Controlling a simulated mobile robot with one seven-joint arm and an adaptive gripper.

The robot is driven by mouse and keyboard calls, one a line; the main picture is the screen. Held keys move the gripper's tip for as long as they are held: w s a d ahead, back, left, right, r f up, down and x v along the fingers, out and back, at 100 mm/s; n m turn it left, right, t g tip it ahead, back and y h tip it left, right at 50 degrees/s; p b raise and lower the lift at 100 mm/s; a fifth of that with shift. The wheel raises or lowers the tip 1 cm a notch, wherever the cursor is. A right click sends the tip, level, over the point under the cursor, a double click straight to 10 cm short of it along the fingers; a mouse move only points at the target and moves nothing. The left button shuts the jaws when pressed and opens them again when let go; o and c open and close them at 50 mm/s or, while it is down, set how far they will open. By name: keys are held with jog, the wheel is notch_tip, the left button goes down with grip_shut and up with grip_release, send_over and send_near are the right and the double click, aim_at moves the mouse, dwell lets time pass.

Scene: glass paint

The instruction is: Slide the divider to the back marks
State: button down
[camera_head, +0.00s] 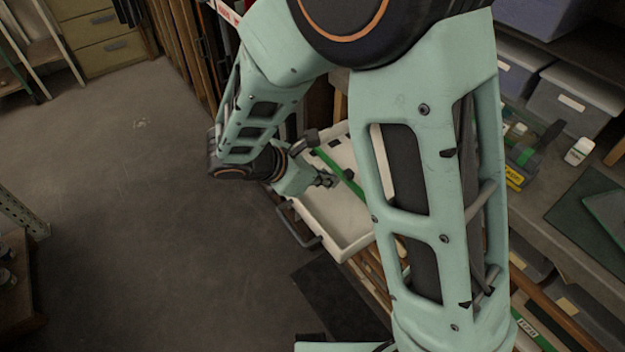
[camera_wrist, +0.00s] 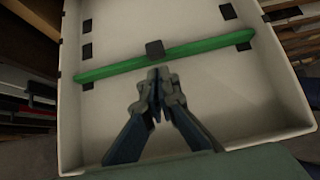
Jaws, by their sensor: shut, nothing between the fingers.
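A green divider (camera_wrist: 202,53) crosses a white tray (camera_wrist: 285,115) from side to side in the wrist view. A dark block-like knob (camera_wrist: 155,49) stands at its middle. Dark marks line both tray sides, including a left mark (camera_wrist: 87,52) and a right mark (camera_wrist: 228,11) beyond the divider. The divider's right end overlaps another mark. My gripper (camera_wrist: 158,73) is shut and empty, with its tips just on the near side of the divider and knob. Contact cannot be told. In the head view the divider (camera_head: 340,174) is partly hidden by my arm, and my gripper (camera_head: 331,180) is over the tray (camera_head: 347,235).
A workbench (camera_head: 548,190) with a white bottle (camera_head: 578,151) and a green-and-dark caddy (camera_head: 525,158) is at the right. Grey bins (camera_head: 575,105) stand behind it. The floor (camera_head: 140,200) at the left is clear. A bent handle (camera_head: 298,228) sticks out from the tray's front.

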jog(key=shift+w+d, duration=0.45)
jog(key=shift+d, duration=0.3)
jog(key=w+d, duration=0.2)
jog(key=d, duration=0.1)
jog(key=w+d, duration=0.3)
jog(key=d, duration=0.1)
jog(key=w+d, duration=0.2)
jog(key=d, duration=0.1)
jog(key=shift+w+d, duration=0.15)
jog(key=shift+w, duration=0.15)
jog(key=shift+s, duration=0.1)
dwell(0.8)
